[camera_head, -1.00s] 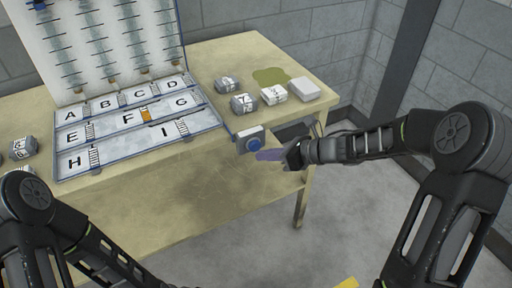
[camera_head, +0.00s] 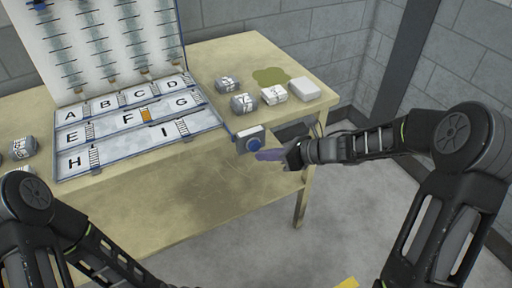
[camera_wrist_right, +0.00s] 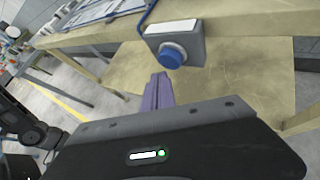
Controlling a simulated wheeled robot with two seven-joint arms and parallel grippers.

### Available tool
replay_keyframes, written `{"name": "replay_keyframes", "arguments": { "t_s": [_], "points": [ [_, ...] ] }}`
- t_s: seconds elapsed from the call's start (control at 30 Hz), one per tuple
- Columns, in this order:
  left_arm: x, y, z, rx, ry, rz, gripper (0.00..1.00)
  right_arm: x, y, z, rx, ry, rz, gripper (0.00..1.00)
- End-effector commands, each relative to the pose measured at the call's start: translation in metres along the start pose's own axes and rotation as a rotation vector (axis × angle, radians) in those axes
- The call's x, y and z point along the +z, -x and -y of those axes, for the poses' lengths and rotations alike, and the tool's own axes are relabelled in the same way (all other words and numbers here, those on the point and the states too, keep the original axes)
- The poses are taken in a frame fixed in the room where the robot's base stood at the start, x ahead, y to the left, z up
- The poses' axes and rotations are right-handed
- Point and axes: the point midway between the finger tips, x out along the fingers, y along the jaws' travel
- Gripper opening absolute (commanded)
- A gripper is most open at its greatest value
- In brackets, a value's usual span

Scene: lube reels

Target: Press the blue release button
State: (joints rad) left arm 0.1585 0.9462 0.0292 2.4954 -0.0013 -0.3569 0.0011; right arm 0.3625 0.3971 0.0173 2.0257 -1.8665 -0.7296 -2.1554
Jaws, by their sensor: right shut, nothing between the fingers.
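The blue release button (camera_head: 254,144) sits on the front of a small grey box (camera_head: 246,132) at the table's front edge, right of the lettered panel. In the right wrist view the round blue button (camera_wrist_right: 172,56) projects from the grey box (camera_wrist_right: 184,32). My right gripper (camera_head: 262,155) is shut and empty, with its purple fingers just below and right of the button. In the right wrist view the shut fingers (camera_wrist_right: 158,90) point at the button from below, with a small gap visible. Of my left arm only dark links show; its gripper is out of view.
The panel (camera_head: 140,134) has compartments lettered A to I and an upright back board (camera_head: 100,50). Several wrapped grey and white blocks (camera_head: 244,103) and a white box (camera_head: 304,89) stand on the table (camera_head: 170,205). A greenish stain marks its back right.

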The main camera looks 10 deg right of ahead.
Motion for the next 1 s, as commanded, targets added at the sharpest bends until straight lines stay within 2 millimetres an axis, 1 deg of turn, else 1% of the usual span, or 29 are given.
{"name": "replay_keyframes", "arguments": {
  "t_s": [0.33, 1.0],
  "points": [
    [0.0000, -0.0051, 0.0020, 0.000, 0.000, 0.000, 0.36, 0.0032, -0.0059, 0.0040, 0.000, 0.000, -0.001, 0.00],
    [0.0001, -0.0056, 0.0022, 0.000, 0.000, 0.000, 0.36, 0.0058, -0.0080, 0.0058, 0.000, 0.001, 0.000, 0.00]
  ]
}}
